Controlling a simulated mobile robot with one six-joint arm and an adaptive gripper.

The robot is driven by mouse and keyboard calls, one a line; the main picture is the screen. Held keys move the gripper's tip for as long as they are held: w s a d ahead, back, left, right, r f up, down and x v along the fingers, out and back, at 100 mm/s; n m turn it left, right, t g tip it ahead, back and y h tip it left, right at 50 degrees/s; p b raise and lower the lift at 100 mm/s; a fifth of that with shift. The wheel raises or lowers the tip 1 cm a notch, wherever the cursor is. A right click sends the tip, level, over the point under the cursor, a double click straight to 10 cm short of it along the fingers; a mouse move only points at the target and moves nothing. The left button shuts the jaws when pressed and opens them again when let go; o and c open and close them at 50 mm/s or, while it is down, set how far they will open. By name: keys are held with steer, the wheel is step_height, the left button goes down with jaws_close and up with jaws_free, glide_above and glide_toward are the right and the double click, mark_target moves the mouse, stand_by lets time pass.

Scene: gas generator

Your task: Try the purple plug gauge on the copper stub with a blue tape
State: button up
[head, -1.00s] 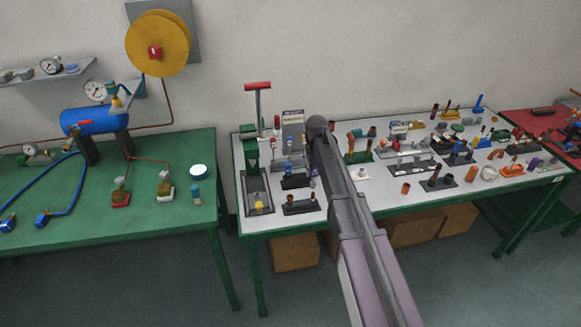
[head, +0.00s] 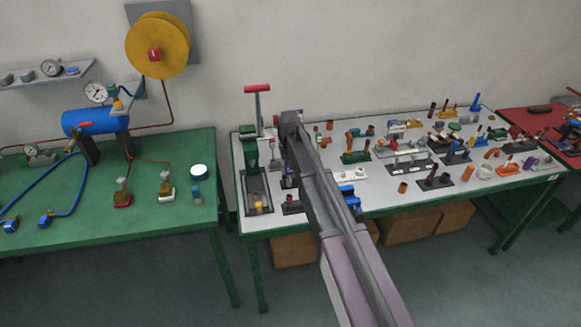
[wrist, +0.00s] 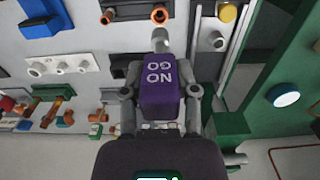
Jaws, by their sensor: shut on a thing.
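My gripper (wrist: 160,98) is shut on the purple plug gauge (wrist: 160,82), with one finger on each side of its block. The block reads "NO GO", and a grey round plug end (wrist: 160,38) points away from the gripper. A little purple also shows below my arm in the head view (head: 289,183). Two copper stubs, one on the left (wrist: 107,17) and one on the right (wrist: 158,14), stick out of a dark base beyond the plug end, apart from it. I cannot make out blue tape on either stub.
Beside the gauge are a white plate (wrist: 62,67) with grey stubs and, at right, a dark tray with a green frame (wrist: 228,125). A blue part (head: 350,195) lies near the table's front edge. Many fittings crowd the white tabletop (head: 385,205) to the right.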

mark_target(289, 180)
steer(key=shift+f, duration=0.15)
steer(key=shift+f+b, duration=2.4)
steer(key=shift+b, duration=0.15)
steer(key=shift+f+b, duration=0.5)
steer(key=shift+f, duration=0.05)
steer(key=shift+r, duration=0.2)
steer(key=shift+r+p, duration=0.5)
steer(key=shift+p, duration=0.15)
steer(key=shift+f+b, duration=0.5)
stand_by(1.9)
steer(key=shift+r+p, duration=0.5)
stand_by(1.0)
